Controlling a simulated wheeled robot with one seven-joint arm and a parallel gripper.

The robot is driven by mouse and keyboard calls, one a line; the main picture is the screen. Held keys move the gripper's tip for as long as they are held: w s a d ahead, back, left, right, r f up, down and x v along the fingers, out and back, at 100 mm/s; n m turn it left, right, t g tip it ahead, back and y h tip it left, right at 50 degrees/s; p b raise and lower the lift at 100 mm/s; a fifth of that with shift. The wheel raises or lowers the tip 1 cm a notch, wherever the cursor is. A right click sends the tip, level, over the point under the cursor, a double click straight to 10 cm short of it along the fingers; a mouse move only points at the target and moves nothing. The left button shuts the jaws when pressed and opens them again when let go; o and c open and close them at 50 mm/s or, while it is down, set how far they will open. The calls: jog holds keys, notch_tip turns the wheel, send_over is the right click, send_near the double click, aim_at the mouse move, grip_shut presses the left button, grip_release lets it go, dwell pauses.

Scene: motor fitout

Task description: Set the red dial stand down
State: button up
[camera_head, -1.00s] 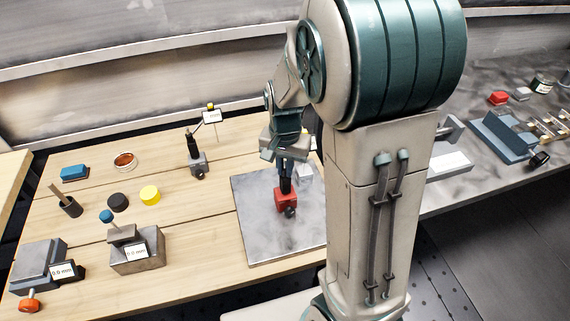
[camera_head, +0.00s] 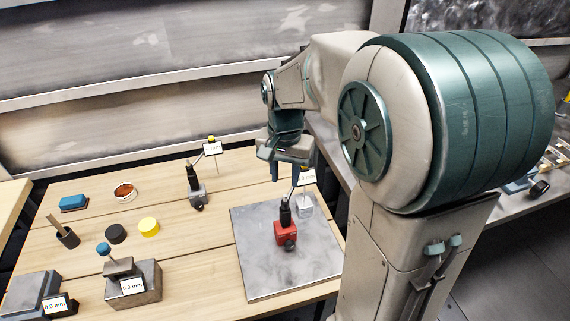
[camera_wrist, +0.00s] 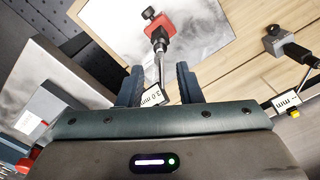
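The red dial stand (camera_head: 286,233) stands upright on the grey metal plate (camera_head: 260,282), its black post rising from the red base. In the wrist view its red base (camera_wrist: 160,27) sits on the pale plate (camera_wrist: 115,28), and its rod runs back to a dial reading 3.0 mm (camera_wrist: 152,97). My gripper (camera_head: 284,175) is above the stand, apart from its base. In the wrist view my gripper (camera_wrist: 159,76) has its fingers spread, with the rod passing in view between them and nothing clamped.
A grey dial stand (camera_head: 196,190) is on the wooden table to the left. A blue block (camera_head: 74,203), yellow disc (camera_head: 149,226) and black disc (camera_head: 116,233) lie further left. The plate's front is clear.

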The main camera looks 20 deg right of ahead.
jog(key=s+r+n+t, duration=0.2)
jog(key=s+n, duration=0.5)
jog(key=s, duration=0.7)
jog(key=shift+s+t, duration=0.25)
jog(key=shift+t, duration=0.35)
